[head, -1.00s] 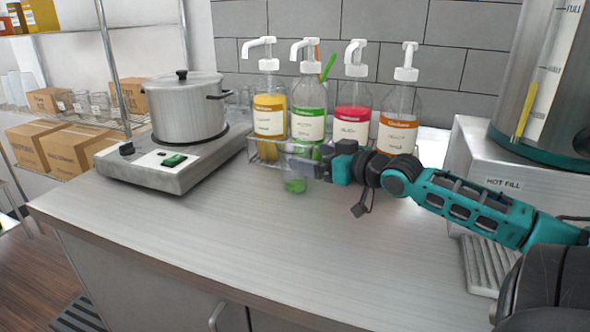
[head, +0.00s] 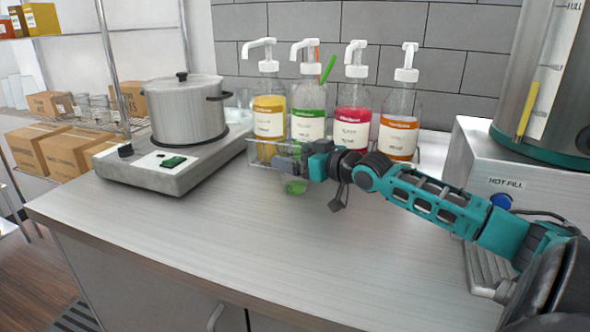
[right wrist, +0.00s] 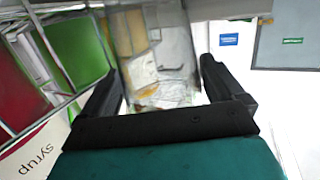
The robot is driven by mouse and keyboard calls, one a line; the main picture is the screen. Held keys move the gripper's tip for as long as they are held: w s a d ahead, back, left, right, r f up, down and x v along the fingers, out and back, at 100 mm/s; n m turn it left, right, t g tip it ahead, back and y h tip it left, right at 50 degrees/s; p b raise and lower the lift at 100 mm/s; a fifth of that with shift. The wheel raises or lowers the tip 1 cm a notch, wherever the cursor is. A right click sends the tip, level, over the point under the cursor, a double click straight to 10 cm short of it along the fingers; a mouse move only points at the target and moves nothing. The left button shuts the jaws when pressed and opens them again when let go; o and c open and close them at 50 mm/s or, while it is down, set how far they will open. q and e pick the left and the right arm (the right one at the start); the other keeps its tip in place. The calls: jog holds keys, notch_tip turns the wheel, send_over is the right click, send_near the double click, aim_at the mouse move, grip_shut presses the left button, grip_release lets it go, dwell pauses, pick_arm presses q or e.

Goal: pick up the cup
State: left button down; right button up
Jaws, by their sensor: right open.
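The cup (head: 296,187) is clear with green liquid at its bottom. It stands upright on the counter in front of the syrup bottles, its upper part mostly hidden by my right gripper (head: 284,160). The gripper comes in from the right, low over the counter at the cup's upper part. In the right wrist view its two black fingers (right wrist: 160,82) are spread apart. The cup is not clearly made out between them, so I cannot tell whether they are around it or touch it. My left gripper is not in view.
A hot plate (head: 165,172) with a pot (head: 188,110) is at left. The front counter (head: 250,240) is clear.

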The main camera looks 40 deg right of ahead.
jog(key=shift+w, duration=0.3)
jog(key=c, duration=0.7)
notch_tip(320, 180, up, 10)
jog(key=shift+p, duration=0.45)
